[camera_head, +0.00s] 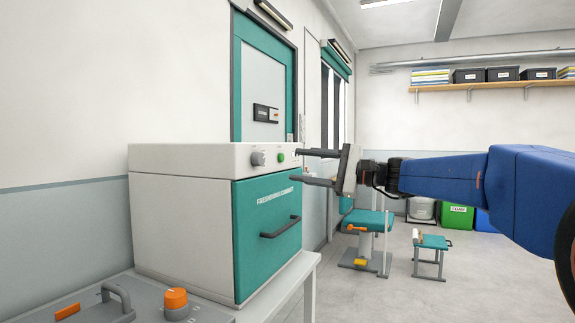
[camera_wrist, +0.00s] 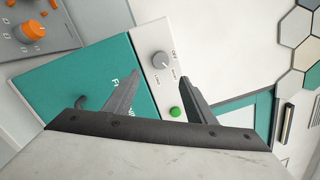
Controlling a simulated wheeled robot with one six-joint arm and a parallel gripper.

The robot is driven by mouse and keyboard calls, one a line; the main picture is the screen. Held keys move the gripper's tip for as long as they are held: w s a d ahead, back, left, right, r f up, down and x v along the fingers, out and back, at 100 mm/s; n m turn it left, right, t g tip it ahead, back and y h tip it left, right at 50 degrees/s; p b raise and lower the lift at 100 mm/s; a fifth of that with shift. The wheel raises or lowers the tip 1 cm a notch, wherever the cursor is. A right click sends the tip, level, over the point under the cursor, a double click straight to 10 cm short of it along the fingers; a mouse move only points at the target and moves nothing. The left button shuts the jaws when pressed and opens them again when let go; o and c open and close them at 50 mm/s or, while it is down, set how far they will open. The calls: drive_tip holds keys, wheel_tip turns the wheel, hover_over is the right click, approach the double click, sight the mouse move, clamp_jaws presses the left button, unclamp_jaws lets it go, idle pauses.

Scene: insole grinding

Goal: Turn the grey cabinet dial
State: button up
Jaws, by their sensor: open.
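The grey dial (camera_head: 258,158) is on the white top panel of the cabinet (camera_head: 180,210), left of a green button (camera_head: 281,157). In the wrist view the dial (camera_wrist: 161,60) lies beyond the fingertips, roughly between them, with the green button (camera_wrist: 175,112) nearer. My gripper (camera_head: 299,166) is open and empty, to the right of the dial in the head view and apart from it. Its two fingers also show in the wrist view (camera_wrist: 157,75). The dial is not hidden in either view.
The cabinet's teal door has a dark handle (camera_head: 281,227). An orange knob (camera_head: 175,299) and a grey handle (camera_head: 118,300) sit on a grey machine at the front left.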

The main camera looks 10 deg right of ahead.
drive_tip(key=v, duration=0.6)
drive_tip(key=shift+s+d+f, duration=0.1)
drive_tip(key=s+a+f+n+g+h, duration=0.2)
drive_tip(key=s+f+h, duration=0.2)
drive_tip(key=s+f, duration=0.55)
drive_tip(key=s+a+f+n+g+h, duration=0.25)
drive_tip(key=s+f, duration=0.45)
drive_tip(key=f, duration=0.5)
drive_tip(key=s+d+f+n+h, duration=0.3)
drive_tip(key=s+d+f+h, duration=0.2)
drive_tip(key=s+f, duration=0.3)
drive_tip(key=s+d+f+n+h, duration=0.4)
drive_tip(key=s+d+f, duration=0.2)
drive_tip(key=s+f, duration=0.3)
wheel_tip(320, 180, down, 4)
drive_tip(key=shift+d+r+h, duration=0.15)
drive_tip(key=shift+d+h, duration=0.2)
drive_tip(key=shift+d, duration=0.05)
